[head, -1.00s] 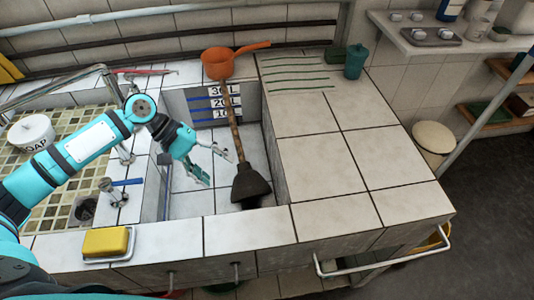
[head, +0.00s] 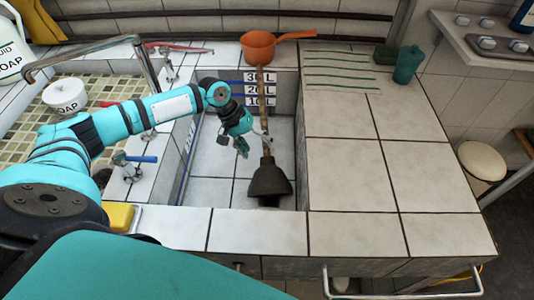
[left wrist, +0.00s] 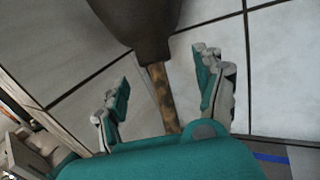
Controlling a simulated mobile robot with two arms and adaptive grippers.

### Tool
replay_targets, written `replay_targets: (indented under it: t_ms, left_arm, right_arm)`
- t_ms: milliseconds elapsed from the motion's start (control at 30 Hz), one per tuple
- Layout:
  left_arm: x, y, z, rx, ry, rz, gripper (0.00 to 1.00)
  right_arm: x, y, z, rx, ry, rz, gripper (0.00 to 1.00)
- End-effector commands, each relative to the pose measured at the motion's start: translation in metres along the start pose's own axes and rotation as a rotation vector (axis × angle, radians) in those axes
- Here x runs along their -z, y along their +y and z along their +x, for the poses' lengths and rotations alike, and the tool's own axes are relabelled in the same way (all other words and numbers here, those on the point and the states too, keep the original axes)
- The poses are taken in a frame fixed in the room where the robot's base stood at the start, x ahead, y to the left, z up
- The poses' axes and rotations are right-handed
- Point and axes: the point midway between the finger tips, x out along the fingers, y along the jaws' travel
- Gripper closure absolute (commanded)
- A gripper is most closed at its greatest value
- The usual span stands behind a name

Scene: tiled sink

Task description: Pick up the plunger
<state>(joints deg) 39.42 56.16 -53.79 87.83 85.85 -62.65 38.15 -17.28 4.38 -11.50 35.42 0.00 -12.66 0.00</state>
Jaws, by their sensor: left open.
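The plunger stands in the tiled basin with its dark rubber cup (head: 269,181) low at the front. Its worn wooden handle (head: 263,100) rises towards the back wall of the basin. My left gripper (head: 254,144) is open beside the lower handle, just above the cup. In the left wrist view, the open fingers (left wrist: 163,78) lie on either side of the handle (left wrist: 161,92) as seen from there, and the cup (left wrist: 142,25) is beyond them. I cannot tell whether a finger touches the handle. My right gripper is not in view.
An orange dipper (head: 260,46) sits on the back ledge by the handle's top. Basin walls surround the plunger, with a tiled counter (head: 350,180) clear at right. A faucet (head: 150,65), a blue-handled tap (head: 130,162) and a soap pot (head: 65,95) are at left.

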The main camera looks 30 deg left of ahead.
Motion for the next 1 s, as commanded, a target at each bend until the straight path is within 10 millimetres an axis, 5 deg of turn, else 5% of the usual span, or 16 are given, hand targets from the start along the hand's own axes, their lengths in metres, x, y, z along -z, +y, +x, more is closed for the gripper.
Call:
replay_targets:
  t_ms: [400,700,1000]
  left_arm:
    - [0.008,0.006,0.048,0.000,0.001,-0.001,0.30]
    - [0.008,0.005,0.054,0.000,0.001,-0.001,0.30]
    - [0.008,0.005,0.054,0.000,0.001,-0.001,0.68]
  right_arm:
    - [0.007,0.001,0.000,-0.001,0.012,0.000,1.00]
    - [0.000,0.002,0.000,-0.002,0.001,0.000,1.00]
    - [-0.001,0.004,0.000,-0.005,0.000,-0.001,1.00]
